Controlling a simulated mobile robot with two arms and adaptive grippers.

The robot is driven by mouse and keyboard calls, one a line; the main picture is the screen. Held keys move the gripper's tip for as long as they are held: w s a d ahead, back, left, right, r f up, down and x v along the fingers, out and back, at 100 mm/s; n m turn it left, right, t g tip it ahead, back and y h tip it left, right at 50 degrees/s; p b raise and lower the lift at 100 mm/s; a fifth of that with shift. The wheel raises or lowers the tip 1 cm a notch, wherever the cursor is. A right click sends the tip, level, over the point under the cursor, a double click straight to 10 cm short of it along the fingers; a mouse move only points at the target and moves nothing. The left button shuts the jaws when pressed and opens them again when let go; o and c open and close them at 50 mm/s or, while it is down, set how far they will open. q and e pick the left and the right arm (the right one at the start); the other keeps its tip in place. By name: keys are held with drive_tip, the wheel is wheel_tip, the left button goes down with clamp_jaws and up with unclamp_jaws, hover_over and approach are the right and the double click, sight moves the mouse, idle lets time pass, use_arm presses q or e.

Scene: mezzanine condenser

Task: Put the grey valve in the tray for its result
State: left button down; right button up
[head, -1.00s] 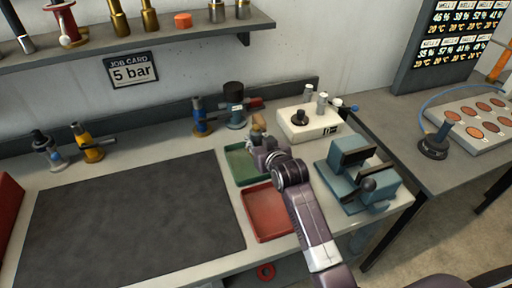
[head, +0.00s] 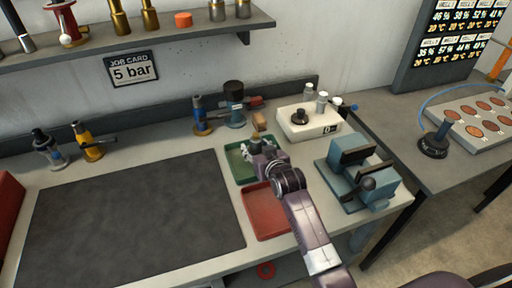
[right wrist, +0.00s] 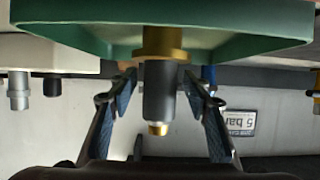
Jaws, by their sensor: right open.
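The grey valve (right wrist: 158,90), a dark grey body with brass ends, shows in the right wrist view, which is upside down. It stands upright in the green tray (right wrist: 75,45), its wide brass end at the tray floor. My right gripper (right wrist: 163,88) is open, with one finger on each side of the valve and gaps between. In the head view my right gripper (head: 258,149) is over the green tray (head: 236,164) and mostly hides the valve. The red tray (head: 262,212) is empty, just in front. My left gripper is not in view.
A white device (head: 309,124) and a blue vise-like fixture (head: 352,175) stand right of the trays. A yellow valve (head: 88,143) is at left. The dark mat (head: 130,220) is clear.

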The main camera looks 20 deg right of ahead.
drive_tip(key=shift+s+r, duration=0.1)
drive_tip(key=b+v, duration=0.1)
drive_tip(key=v, duration=1)
drive_tip(key=shift+s+r, duration=0.25)
drive_tip(key=shift+s, duration=0.1)
